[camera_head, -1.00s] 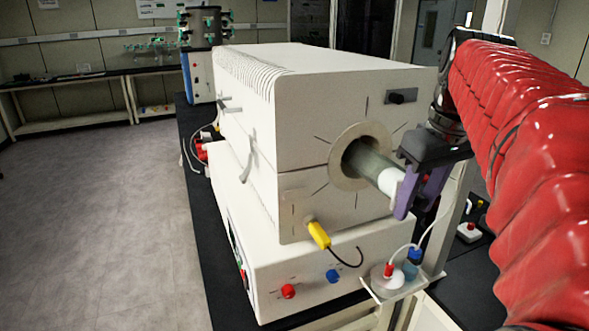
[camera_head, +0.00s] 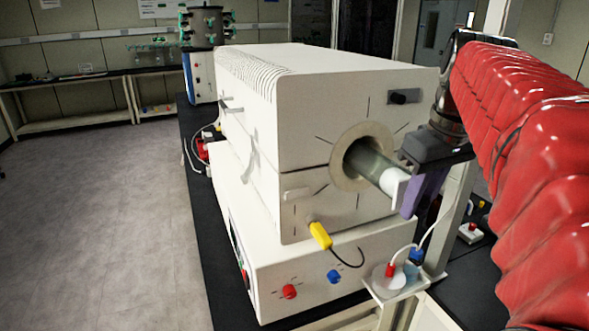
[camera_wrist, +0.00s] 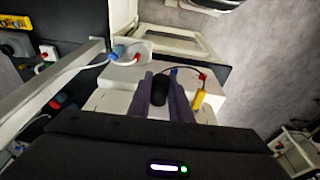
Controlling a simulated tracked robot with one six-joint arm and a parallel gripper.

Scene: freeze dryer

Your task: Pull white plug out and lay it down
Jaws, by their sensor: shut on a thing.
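The white plug (camera_head: 394,183) sits at the outer end of a grey-green tube (camera_head: 369,162) that sticks out of the round port on the furnace front. My gripper (camera_head: 408,190) is at this end, its purple fingers shut on the white plug. Whether the plug has slid out of the tube at all is hard to tell. In the wrist view my gripper (camera_wrist: 161,98) points at the furnace front, with a dark rounded shape between the two fingers; the white of the plug cannot be made out there.
The cream furnace (camera_head: 330,105) stands on a white control box (camera_head: 310,275) on a black bench. A yellow connector (camera_head: 320,235) hangs below the port. A small shelf (camera_head: 405,287) with red- and blue-capped fittings and white tubing sits below my gripper.

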